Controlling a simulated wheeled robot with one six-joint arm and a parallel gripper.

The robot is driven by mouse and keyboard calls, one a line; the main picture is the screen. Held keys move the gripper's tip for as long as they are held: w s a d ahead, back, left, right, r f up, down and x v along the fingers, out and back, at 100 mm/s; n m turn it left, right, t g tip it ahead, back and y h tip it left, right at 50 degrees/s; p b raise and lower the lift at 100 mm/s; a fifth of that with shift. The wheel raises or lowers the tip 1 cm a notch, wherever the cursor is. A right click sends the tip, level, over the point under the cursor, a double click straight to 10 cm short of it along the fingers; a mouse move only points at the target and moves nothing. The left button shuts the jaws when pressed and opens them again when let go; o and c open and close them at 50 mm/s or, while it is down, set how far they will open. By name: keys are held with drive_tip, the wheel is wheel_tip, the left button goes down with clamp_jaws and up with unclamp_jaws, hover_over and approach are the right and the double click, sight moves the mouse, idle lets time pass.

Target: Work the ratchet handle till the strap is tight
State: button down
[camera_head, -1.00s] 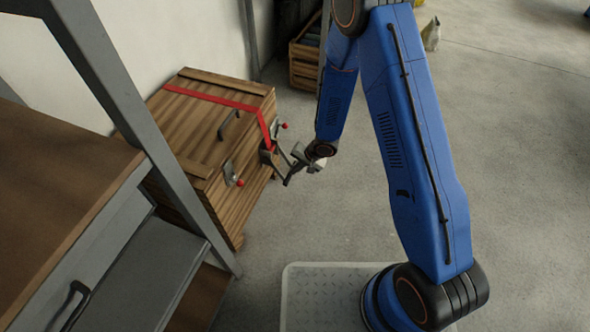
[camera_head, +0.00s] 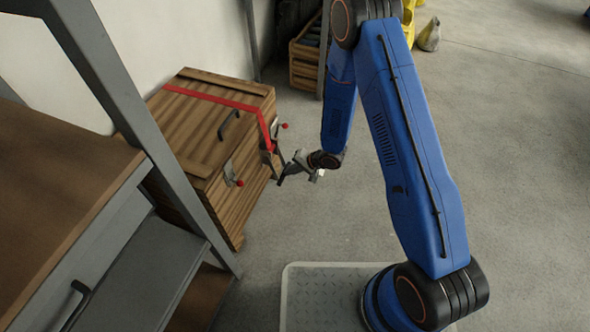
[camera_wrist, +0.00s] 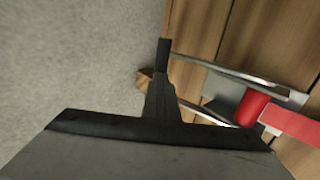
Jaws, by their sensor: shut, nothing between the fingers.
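A wooden crate (camera_head: 205,125) stands at the left in the head view. A red strap (camera_head: 215,97) runs over its lid and down its front to a metal ratchet (camera_head: 272,156). In the wrist view the ratchet's grey handle (camera_wrist: 225,73) sticks out from the crate's face, beside the red strap wound on the spool (camera_wrist: 250,107). My gripper (camera_head: 284,179) is shut and empty, just right of the ratchet. In the wrist view my gripper (camera_wrist: 163,50) is beside the handle's free end; whether they touch I cannot tell.
Red-knobbed latches (camera_head: 233,176) sit on the crate's front. A grey shelf unit with a wooden top (camera_head: 60,190) stands at the near left. A crate of dark items (camera_head: 305,55) stands behind. The floor (camera_head: 500,150) to the right is clear.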

drive_tip(key=shift+w+a+f, duration=0.3)
drive_tip(key=shift+a+f, duration=0.2)
drive_tip(key=shift+a, duration=0.25)
drive_tip(key=shift+w+a+f, duration=0.25)
drive_tip(key=shift+a+f, duration=0.25)
drive_tip(key=shift+a, duration=0.25)
drive_tip(key=shift+d+r, duration=0.1)
drive_tip(key=shift+d, duration=0.05)
drive_tip(key=s+d+r, duration=0.4)
drive_tip(key=d+r, duration=0.3)
drive_tip(key=d, duration=0.3)
drive_tip(key=shift+d+r, duration=0.3)
drive_tip(key=shift+d, duration=0.1)
drive_tip(key=shift+r, duration=0.1)
